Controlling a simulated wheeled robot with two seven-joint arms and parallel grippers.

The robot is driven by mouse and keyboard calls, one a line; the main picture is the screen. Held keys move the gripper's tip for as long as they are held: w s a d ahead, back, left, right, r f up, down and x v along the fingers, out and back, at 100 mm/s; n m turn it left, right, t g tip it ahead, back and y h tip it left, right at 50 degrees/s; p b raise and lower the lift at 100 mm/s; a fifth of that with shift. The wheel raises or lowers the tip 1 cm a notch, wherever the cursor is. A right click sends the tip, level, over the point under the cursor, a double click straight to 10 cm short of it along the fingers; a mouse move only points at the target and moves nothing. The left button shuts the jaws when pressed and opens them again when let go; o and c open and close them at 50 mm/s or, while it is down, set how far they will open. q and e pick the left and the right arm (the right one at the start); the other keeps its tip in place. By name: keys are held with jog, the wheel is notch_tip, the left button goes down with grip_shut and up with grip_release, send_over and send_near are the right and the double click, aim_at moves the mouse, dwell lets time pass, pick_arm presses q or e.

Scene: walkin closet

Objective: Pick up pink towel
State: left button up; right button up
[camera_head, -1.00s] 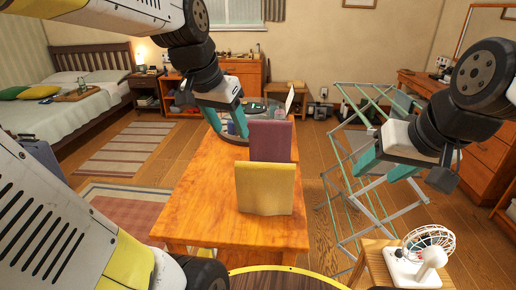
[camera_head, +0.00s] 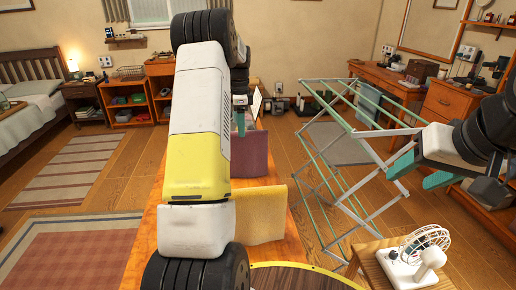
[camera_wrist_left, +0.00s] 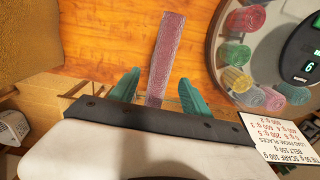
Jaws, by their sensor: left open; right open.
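The pink towel, a mauve-pink folded cloth (camera_head: 254,153), stands on edge on the wooden table behind a yellow cloth (camera_head: 262,212). My left arm covers its left part in the head view. In the left wrist view the towel (camera_wrist_left: 164,52) appears edge-on as a narrow strip. My left gripper (camera_wrist_left: 158,90) is open, with one teal finger on each side of the strip's lower end; contact is not clear. In the head view it is mostly hidden behind my arm. My right gripper (camera_head: 418,172) is open and empty beside the drying rack.
A round scale tray (camera_wrist_left: 216,62) with several rolled cloths and a printed card (camera_wrist_left: 277,133) lie right of the towel in the wrist view. A folding drying rack (camera_head: 345,150) and a stool with a white fan (camera_head: 424,255) stand right of the wooden table (camera_head: 150,235).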

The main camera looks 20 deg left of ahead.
aim_at(242, 142)
pick_arm(q)
notch_tip(242, 142, down, 7)
jog(key=shift+d+f, duration=0.15)
jog(key=shift+c, duration=0.2)
grip_shut()
dwell(1.4)
